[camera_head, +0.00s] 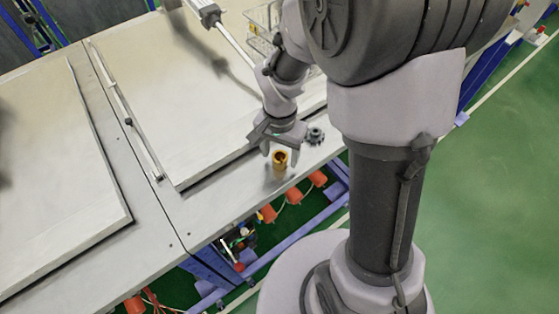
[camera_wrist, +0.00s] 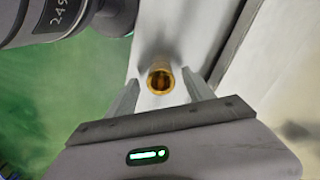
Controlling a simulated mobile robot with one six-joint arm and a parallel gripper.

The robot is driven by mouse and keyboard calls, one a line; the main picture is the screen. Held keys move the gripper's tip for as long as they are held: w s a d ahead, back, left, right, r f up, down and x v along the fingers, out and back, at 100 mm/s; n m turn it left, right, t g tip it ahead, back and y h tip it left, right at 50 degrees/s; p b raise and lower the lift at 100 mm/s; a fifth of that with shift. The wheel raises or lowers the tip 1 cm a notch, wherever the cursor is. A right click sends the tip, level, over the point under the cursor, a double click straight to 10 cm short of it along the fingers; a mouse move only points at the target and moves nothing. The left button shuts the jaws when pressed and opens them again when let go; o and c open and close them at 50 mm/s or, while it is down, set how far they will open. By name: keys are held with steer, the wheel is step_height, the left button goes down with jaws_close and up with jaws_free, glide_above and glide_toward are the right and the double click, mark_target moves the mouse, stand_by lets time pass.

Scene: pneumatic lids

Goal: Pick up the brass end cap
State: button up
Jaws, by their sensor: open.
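The brass end cap (camera_head: 279,164) is a small gold cylinder standing on the grey table edge (camera_head: 235,190). In the wrist view the brass end cap (camera_wrist: 161,79) shows its round hollow top, just beyond and between the two finger tips. My gripper (camera_head: 279,150) is open above the cap. In the wrist view the fingers of my gripper (camera_wrist: 160,90) stand apart on either side of it, with a gap on both sides. I cannot tell how far the tips are above the cap.
A dark knobbed part (camera_head: 315,135) stands on the table right of my gripper. A raised pale panel (camera_head: 190,120) lies behind the cap. A wire basket (camera_head: 262,30) stands at the back. Several orange parts (camera_head: 294,196) hang below the table's front edge.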

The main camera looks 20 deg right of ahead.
steer(key=shift+f, duration=0.9)
steer(key=shift+r, duration=0.1)
steer(key=shift+c, duration=0.2)
jaws_close()
steer(key=shift+r, duration=0.1)
